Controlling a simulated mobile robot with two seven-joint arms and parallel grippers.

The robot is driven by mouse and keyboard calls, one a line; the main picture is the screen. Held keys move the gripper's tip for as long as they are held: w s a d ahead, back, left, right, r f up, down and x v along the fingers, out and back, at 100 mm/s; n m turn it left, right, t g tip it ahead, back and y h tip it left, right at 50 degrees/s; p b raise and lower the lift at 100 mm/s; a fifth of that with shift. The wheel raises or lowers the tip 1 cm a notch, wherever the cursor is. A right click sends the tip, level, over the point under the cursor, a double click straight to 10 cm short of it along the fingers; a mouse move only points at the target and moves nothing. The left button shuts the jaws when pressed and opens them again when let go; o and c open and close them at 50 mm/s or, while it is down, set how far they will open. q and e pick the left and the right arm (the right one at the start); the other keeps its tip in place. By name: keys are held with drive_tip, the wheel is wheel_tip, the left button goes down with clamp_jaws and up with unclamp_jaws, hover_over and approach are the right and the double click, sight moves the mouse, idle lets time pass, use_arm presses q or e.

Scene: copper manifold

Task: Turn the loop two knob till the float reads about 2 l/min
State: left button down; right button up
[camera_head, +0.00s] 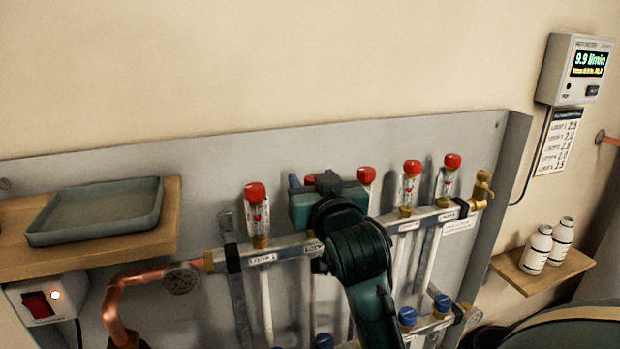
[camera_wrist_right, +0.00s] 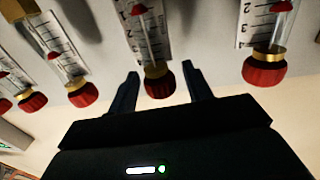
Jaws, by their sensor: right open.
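A manifold bar (camera_head: 285,251) carries a row of clear flow meters with red knobs. The leftmost knob (camera_head: 255,191) stands above a label that seems to read loop 1. The second knob, which I take as loop two, is mostly hidden by my right gripper (camera_head: 314,186) in the head view. In the right wrist view, which is upside down, this loop two knob (camera_wrist_right: 158,82) lies between the open fingers of the right gripper (camera_wrist_right: 160,76), with no clear contact. Red shows in its scaled tube (camera_wrist_right: 148,35), but I cannot read the float value. My left gripper is not in view.
Neighbouring red knobs (camera_head: 366,175) stand close on the right. A wall display (camera_head: 588,64) reads 9.9 l/min above a paper list (camera_head: 558,141). A tray (camera_head: 95,208) sits on a wooden shelf at left. White bottles (camera_head: 537,249) stand on a small shelf (camera_head: 540,276) at right.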

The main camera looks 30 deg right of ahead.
drive_tip(key=shift+s, duration=0.1)
drive_tip(key=shift+c, duration=0.5)
drive_tip(key=c, duration=0.8)
drive_tip(key=shift+c, duration=0.2)
drive_tip(key=shift+r, duration=0.1)
